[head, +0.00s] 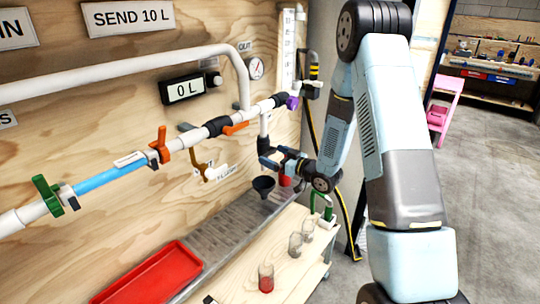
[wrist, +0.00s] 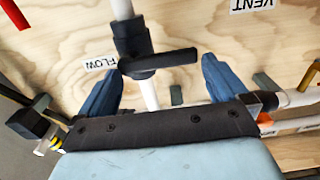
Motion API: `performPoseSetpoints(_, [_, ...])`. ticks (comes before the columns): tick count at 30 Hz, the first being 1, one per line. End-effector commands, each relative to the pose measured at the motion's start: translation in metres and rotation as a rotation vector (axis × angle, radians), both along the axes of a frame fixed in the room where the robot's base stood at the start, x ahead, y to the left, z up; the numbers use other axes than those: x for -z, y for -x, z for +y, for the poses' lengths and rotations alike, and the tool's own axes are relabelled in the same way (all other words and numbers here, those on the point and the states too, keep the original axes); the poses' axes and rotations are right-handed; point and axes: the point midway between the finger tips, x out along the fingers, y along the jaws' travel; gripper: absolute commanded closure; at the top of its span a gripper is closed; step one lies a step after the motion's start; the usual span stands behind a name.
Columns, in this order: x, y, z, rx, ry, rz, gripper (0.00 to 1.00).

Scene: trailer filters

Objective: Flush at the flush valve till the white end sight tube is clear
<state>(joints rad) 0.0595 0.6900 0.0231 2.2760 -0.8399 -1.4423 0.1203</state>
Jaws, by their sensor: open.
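My gripper (head: 277,161) is open at the lower end of a short white branch pipe. In the wrist view my gripper (wrist: 160,82) has its blue fingers on either side of a black valve (wrist: 132,38) with a black lever (wrist: 165,61). The lever lies across the space between the fingers; I cannot tell whether they touch it. A label beside it seems to read FLOW. In the head view a clear-looking blue tube section (head: 108,180) sits in the main pipe at left; I cannot tell which section is the white end sight tube.
A dark funnel (head: 263,184) is below my gripper, over a grey drain tray (head: 225,232). A red tray (head: 150,272) is at front left. A red-filled jar (head: 266,278) and clear jars stand on the bench. Green (head: 46,195) and orange (head: 160,145) handles stick out from the pipe.

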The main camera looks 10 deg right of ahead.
Motion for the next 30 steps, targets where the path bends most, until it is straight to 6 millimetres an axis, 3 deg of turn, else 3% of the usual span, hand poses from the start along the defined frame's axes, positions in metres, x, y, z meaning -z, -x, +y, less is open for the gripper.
performPoseSetpoints(6, [-0.0002, -0.011, 0.0112, 0.0, 0.0, 0.0, 0.0])
performPoseSetpoints(16, [-0.0003, -0.0125, 0.0124, 0.0, 0.0, 0.0, 0.01])
performPoseSetpoints(30, [-0.0003, -0.0125, 0.0121, 0.001, 0.0, 0.0, 0.46])
